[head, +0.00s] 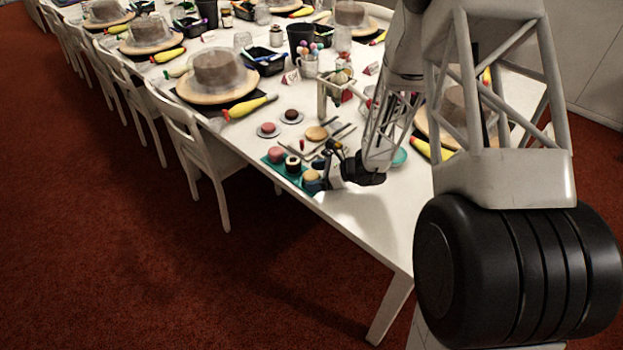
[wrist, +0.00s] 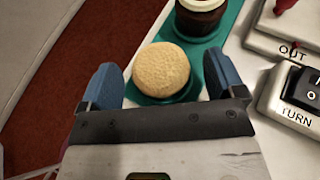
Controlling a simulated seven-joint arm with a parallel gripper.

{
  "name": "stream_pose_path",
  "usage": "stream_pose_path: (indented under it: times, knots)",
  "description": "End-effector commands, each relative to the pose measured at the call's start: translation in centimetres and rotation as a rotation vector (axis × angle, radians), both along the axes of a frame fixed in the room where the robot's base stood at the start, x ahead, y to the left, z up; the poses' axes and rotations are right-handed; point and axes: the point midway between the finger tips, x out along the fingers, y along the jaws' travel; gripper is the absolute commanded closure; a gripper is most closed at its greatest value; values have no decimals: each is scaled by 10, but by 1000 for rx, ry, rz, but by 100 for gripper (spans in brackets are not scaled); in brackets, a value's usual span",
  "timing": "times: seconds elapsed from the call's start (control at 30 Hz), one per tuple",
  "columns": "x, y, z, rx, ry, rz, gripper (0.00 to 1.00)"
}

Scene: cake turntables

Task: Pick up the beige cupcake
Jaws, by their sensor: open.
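The beige cupcake (wrist: 161,70) sits on a teal tray (wrist: 232,20), its round top facing the wrist camera. In the wrist view my gripper (wrist: 163,84) is open, with one blue finger to the left of the cupcake and one to the right. Gaps show between the cupcake and both fingers. In the head view the beige cupcake (head: 312,176) is at the near end of the teal tray (head: 270,160), and my gripper (head: 322,172) is right beside it, partly hiding it.
A dark cupcake with a pale top (head: 292,164) and a pink one (head: 276,155) share the tray. A grey device with labels "OUT" and "TURN" (wrist: 290,110) is close on the right. The table edge is close on the left; the near tabletop (head: 370,215) is clear.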

Motion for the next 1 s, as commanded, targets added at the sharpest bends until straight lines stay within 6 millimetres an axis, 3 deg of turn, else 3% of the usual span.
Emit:
stream_pose_path:
  times: [0.37,0.7,1.0]
  knots:
    - [0,0,0,0,0,0,12]
    - [0,0,0,0,0,0,64]
    - [0,0,1,0,0,0,66]
